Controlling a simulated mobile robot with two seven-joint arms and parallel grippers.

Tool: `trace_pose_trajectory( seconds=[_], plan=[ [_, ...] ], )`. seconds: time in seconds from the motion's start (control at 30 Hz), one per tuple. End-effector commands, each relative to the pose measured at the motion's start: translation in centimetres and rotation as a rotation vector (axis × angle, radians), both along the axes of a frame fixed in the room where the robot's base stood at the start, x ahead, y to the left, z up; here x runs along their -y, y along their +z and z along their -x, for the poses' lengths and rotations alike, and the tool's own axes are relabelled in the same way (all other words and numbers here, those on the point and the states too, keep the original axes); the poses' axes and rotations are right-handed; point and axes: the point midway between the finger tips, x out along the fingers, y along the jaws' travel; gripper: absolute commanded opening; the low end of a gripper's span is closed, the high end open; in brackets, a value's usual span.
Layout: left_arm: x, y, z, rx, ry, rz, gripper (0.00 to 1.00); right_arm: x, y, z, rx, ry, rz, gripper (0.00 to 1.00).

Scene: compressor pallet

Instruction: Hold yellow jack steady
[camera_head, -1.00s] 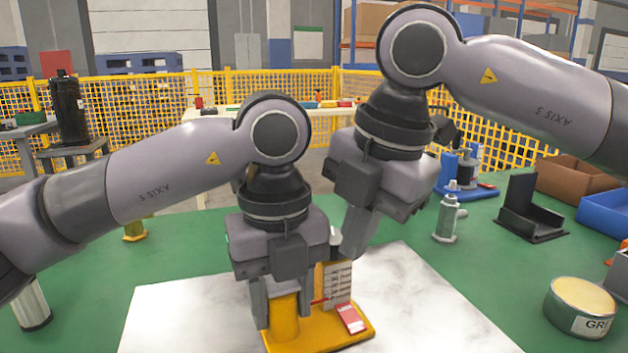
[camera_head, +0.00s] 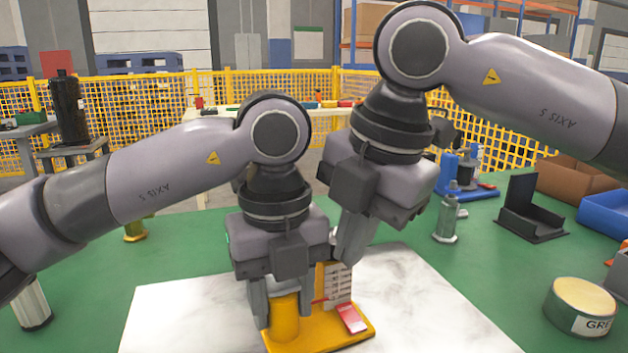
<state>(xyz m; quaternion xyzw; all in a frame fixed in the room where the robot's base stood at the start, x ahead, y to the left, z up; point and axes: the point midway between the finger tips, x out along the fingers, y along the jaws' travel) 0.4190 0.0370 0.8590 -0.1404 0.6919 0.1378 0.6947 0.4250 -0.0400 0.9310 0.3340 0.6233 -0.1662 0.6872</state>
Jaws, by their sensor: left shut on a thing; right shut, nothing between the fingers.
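The yellow jack (camera_head: 284,318) stands upright on a yellow base plate (camera_head: 318,337) on the white marbled board (camera_head: 185,305). My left gripper (camera_head: 283,312) is shut around the jack's yellow cylinder, one finger on each side. On the same base, behind the cylinder, stands an upright plate with a pale label (camera_head: 337,284). A red and white lever piece (camera_head: 351,318) lies at the base's right side. My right gripper (camera_head: 346,258) is shut and empty just above the label plate; whether its tips touch anything cannot be told.
A round tin (camera_head: 580,306) stands at the front right of the green table (camera_head: 470,270). A grey-green bottle (camera_head: 446,220), a black holder (camera_head: 530,210) and a blue bin (camera_head: 606,213) are at the right. The board's right half is clear.

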Motion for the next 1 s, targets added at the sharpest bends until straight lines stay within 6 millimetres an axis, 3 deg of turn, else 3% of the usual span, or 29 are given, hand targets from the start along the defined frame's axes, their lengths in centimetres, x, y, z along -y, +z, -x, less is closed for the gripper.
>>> trace_pose_trajectory(
  seconds=[0.53, 0.97, 1.0],
  plan=[
    [0.0, -0.6, 0.2, -0.012, -0.006, -0.007, 0.00, 0.2, 5.3, 0.0, 0.000, -0.004, 0.003, 0.00],
    [0.0, -0.6, 0.2, -0.013, -0.005, -0.007, 0.00, 0.2, 5.9, 0.0, -0.002, -0.003, 0.004, 0.00],
    [0.0, -0.6, 0.2, -0.013, -0.005, -0.007, 0.49, 0.2, 5.9, 0.0, -0.002, -0.003, 0.004, 0.00]
  ],
)
